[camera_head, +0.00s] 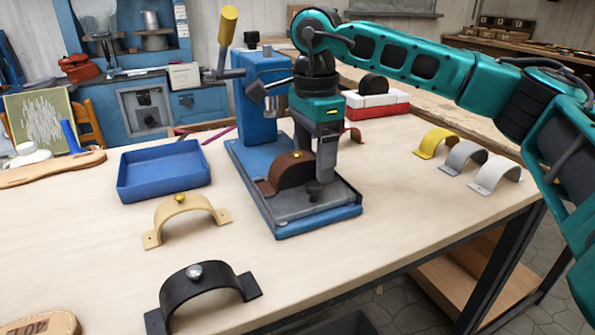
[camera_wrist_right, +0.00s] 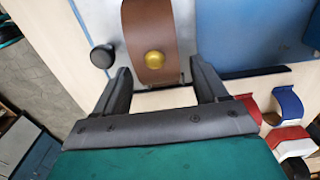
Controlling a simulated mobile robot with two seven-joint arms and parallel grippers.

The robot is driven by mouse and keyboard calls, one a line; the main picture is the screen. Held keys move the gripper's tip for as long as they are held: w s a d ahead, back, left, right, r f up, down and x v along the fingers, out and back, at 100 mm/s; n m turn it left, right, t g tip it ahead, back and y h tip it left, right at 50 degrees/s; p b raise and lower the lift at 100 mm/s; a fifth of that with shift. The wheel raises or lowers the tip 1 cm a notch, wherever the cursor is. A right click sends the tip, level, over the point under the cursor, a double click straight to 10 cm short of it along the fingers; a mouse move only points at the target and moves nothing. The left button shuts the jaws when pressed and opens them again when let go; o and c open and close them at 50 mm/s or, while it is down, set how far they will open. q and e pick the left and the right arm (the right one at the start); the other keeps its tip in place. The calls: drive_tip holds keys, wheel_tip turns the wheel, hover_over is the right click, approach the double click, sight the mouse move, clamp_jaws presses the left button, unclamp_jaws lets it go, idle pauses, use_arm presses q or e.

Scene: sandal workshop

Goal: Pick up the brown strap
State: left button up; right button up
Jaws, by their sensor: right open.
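The brown strap (camera_head: 290,172) is an arched band with a gold stud, standing on the grey plate of the blue press (camera_head: 258,95). In the right wrist view, the brown strap (camera_wrist_right: 158,32) lies ahead of the fingers, its gold stud near the line between the fingertips. My right gripper (camera_head: 318,175) points down over the plate at the strap and hides part of it. The right wrist view shows its two fingers (camera_wrist_right: 160,75) apart, with nothing held; contact with the strap cannot be told. My left gripper is not in view.
A tan strap (camera_head: 182,207) and a black strap (camera_head: 200,278) stand in front. An empty blue tray (camera_head: 165,190) is left of the press. Yellow (camera_head: 437,138), grey (camera_head: 464,152) and white (camera_head: 496,170) straps stand at right. The tabletop between is clear.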

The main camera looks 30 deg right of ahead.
drive_tip(key=shift+f, duration=0.2)
drive_tip(key=c, duration=1.1)
